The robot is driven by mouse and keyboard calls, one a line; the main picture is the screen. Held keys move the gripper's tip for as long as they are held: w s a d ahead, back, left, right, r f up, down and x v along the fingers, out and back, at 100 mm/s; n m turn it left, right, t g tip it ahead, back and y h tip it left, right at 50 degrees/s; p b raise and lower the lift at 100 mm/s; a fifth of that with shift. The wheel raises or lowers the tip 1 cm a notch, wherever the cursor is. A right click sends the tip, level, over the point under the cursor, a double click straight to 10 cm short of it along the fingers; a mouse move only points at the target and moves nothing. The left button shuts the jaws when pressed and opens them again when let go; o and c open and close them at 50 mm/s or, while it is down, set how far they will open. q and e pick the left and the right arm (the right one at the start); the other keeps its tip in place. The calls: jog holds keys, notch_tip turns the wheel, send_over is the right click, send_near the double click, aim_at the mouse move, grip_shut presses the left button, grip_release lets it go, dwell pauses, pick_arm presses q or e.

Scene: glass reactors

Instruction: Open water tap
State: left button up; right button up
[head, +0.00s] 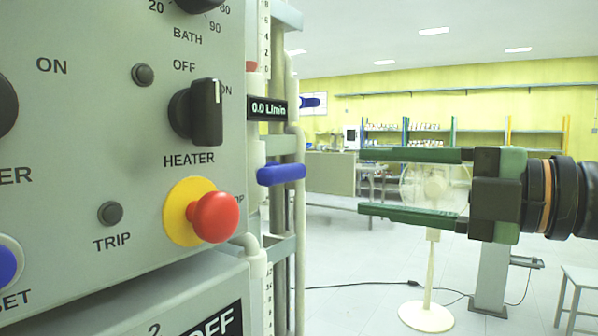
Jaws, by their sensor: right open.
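A blue tap handle (281,174) sits on the pale pipework just right of the control panel. It lies roughly level in the picture, below a small black display (268,108) reading 0.0 L/min. My left gripper is out of view.
The grey control panel (120,130) fills the left, with a black heater knob (197,112) and a protruding red button (214,217). A white pedestal fan (427,316) stands behind my right gripper. A stool (582,280) is at the right edge. Open floor lies between.

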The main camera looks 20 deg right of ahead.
aim_at(291, 175)
jog(key=p+x, duration=0.2)
jog(key=x, duration=0.7)
jog(key=shift+w+a+r, duration=0.1)
jog(key=shift+a, duration=0.05)
jog(key=shift+w+a+p, duration=0.3)
jog(key=shift+w+a, duration=0.1)
jog(key=shift+w, duration=0.15)
jog(key=shift+c, duration=0.3)
jog(key=c, duration=0.6)
grip_shut()
